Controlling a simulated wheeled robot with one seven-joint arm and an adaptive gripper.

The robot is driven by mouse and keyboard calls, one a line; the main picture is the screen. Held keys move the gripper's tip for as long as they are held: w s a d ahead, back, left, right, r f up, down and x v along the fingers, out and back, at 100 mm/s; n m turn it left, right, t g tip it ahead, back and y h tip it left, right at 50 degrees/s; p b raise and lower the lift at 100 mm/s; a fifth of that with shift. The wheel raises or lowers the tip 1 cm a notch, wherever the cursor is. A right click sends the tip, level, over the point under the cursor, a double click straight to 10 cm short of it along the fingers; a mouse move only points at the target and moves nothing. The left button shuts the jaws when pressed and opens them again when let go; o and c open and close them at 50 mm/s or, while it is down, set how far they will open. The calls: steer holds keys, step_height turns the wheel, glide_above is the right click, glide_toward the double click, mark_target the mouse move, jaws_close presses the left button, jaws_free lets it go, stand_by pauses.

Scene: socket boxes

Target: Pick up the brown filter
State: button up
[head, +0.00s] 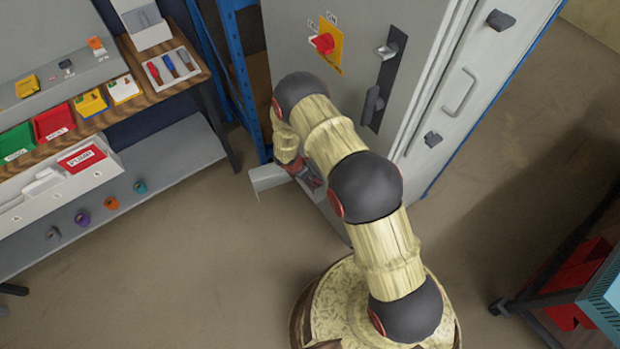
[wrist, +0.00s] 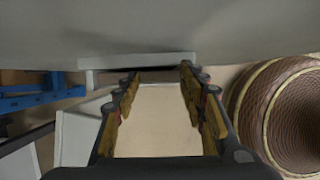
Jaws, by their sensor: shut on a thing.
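My gripper (head: 308,176) is low at the left side of the tall grey cabinet (head: 420,90), partly hidden by my arm. In the wrist view its two fingers (wrist: 159,78) stand well apart, and the pale floor shows between them. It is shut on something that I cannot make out. A pale grey ledge (wrist: 138,60) lies just beyond the fingertips; a similar ledge (head: 268,178) juts out beside the gripper in the head view. I cannot pick out the brown filter for certain in either view.
At left, a lower shelf carries small grey (head: 53,233), purple (head: 82,218), orange (head: 111,203) and teal (head: 140,187) round pieces. Bins and a tool tray (head: 171,67) stand above. A blue rack post (head: 238,75) is close to my gripper.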

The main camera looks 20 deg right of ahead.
step_height(320, 180, up, 18)
steer(key=p, duration=0.6)
steer(key=s+a, duration=0.3)
steer(key=s, duration=1.4)
steer(key=shift+s, duration=0.4)
steer(key=shift+f, duration=0.1)
steer(key=shift+d, duration=0.1)
